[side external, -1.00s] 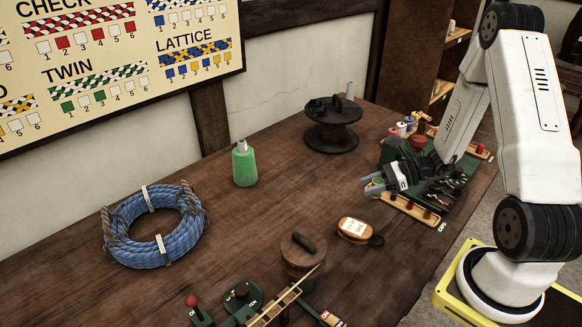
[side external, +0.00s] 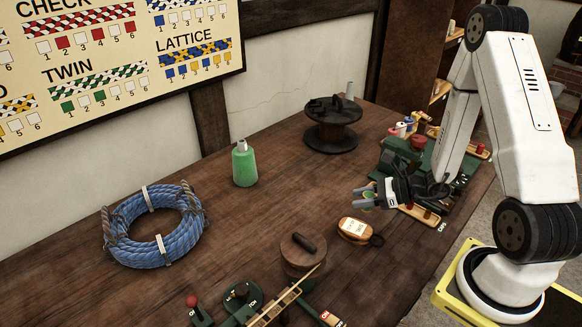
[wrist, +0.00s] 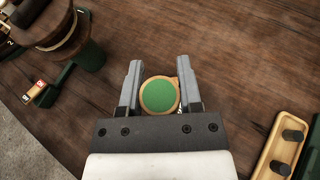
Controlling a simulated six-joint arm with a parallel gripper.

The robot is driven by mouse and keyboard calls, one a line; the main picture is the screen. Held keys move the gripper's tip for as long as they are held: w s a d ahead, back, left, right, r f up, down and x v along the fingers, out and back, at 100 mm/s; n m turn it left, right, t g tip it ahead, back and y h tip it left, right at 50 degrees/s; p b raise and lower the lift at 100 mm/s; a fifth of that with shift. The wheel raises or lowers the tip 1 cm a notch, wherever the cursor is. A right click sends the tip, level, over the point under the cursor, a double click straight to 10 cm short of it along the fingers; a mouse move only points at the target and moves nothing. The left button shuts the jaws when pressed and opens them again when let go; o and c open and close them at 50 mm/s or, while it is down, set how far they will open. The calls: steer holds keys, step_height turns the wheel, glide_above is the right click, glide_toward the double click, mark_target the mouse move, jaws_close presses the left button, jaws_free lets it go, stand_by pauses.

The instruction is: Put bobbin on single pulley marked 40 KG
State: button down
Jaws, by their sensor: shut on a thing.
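My gripper (side external: 363,197) is shut on a bobbin (wrist: 159,95), which in the wrist view shows a round green top with a pale wooden rim between the two fingers. In the side view, only a little green of the bobbin shows between the fingers, and the rest is hidden. My gripper is above the table, behind the single pulley. The single pulley (side external: 354,230) is a small wooden block with a pale label and a dark ring at its right end, lying on the table. The label's writing is too small to read.
A wooden drum with a dark handle (side external: 301,250) stands left of the pulley, near green machine parts (side external: 240,295). A green bottle (side external: 245,165), a blue rope coil (side external: 155,228) and a dark spool (side external: 332,125) stand farther off. The mid-table is clear.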

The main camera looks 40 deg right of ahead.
glide_above(355, 230)
steer(key=shift+d+f, duration=0.1)
steer(key=shift+f, duration=2.15)
steer(key=shift+f, duration=0.1)
steer(key=shift+f, duration=1.65)
steer(key=shift+f, duration=0.15)
steer(key=shift+c, duration=1.4)
jaws_free()
steer(key=shift+r, duration=0.2)
steer(key=shift+v, duration=3.8)
